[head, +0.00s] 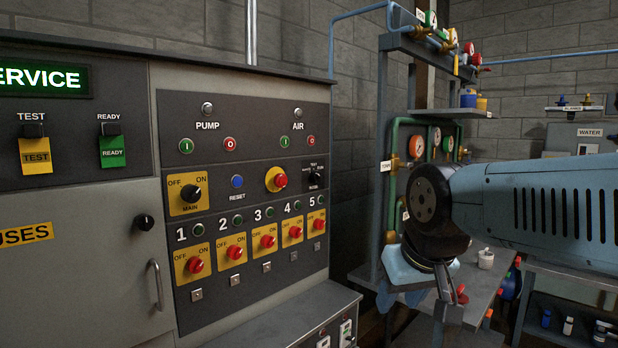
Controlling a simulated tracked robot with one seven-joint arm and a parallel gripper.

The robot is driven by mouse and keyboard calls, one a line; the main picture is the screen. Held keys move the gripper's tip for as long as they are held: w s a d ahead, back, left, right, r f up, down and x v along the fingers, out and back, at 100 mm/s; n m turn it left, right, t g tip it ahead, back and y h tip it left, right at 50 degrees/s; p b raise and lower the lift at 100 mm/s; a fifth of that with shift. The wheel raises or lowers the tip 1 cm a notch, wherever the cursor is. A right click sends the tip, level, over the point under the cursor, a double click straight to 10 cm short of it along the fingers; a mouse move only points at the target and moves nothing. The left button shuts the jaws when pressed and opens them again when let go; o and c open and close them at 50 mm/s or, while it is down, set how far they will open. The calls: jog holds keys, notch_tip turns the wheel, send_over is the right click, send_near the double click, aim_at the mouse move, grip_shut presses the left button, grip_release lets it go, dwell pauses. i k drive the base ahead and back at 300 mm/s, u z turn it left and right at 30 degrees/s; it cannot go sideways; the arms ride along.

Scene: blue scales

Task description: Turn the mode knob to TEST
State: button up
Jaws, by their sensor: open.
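The mode knob (315,180) is a small black knob at the upper right of the grey control panel (255,165). My gripper (450,290) hangs at the end of my blue arm, right of the panel and lower than the knob. It is open and points down, well apart from the knob. Its fingers are partly hidden by my wrist.
A yellow-backed red button (279,180) sits just left of the knob. Several red OFF/ON switches (268,241) run below. A ledge (285,320) juts out under the panel. A blue rack with gauges (418,148) and a grey bench (480,272) stand behind my arm.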

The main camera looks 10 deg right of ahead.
aim_at(315, 175)
jog(key=i, duration=0.85)
jog(key=z, duration=0.05)
